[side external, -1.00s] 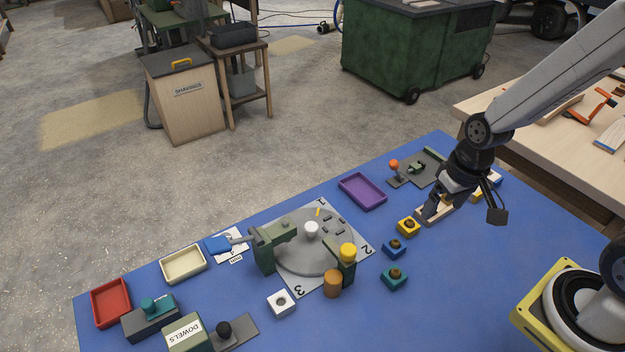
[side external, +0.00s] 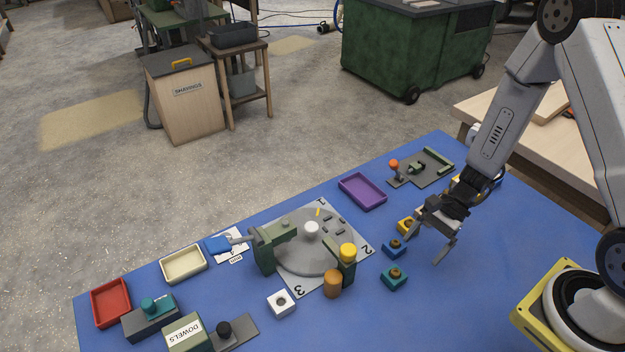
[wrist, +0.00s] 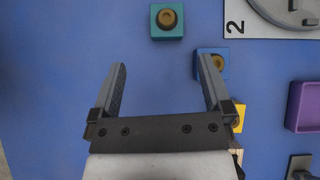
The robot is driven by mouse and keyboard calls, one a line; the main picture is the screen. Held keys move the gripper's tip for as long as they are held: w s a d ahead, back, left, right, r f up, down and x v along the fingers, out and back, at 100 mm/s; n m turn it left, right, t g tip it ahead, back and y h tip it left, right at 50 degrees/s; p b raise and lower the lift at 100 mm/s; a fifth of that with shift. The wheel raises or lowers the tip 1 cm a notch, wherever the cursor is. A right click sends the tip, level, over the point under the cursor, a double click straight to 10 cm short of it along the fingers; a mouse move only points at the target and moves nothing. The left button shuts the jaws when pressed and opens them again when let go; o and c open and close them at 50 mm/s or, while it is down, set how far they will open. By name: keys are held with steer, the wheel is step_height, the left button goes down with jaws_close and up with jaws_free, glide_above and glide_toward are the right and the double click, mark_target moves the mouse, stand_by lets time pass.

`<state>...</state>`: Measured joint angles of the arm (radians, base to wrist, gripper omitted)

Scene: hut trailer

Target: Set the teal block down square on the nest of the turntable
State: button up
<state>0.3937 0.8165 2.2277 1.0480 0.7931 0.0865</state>
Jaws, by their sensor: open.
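The teal block (side external: 394,280) sits on the blue mat at the front right of the turntable, with a round brown piece on its top. It also shows in the wrist view (wrist: 167,22), beyond my fingertips and left of the blue block. The turntable (side external: 290,262) is a grey disc on a plate with numbered corners. I cannot tell clearly which part of it is the nest. My gripper (side external: 428,239) is open and empty, right of the blue block. In the wrist view its fingers (wrist: 164,62) are wide apart with bare mat between them.
The blue block (side external: 395,247) and yellow block (side external: 407,226) stand close to my gripper. A green post with a yellow knob (side external: 348,253) and an orange-brown cylinder (side external: 333,284) stand at the turntable's front right. A purple tray (side external: 362,191) lies behind. The mat right of the teal block is clear.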

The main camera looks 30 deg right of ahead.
mark_target(398, 272)
steer(key=shift+w+f+m+t, duration=0.15)
steer(key=shift+f+m+t, duration=0.15)
steer(key=shift+f+m, duration=0.15)
steer(key=shift+x, duration=1.3)
steer(key=shift+a, duration=0.1)
steer(key=shift+x, duration=2.5)
steer(key=shift+w+a+r, duration=0.1)
steer(key=shift+r, duration=0.05)
jaws_close()
steer(key=shift+r, duration=0.2)
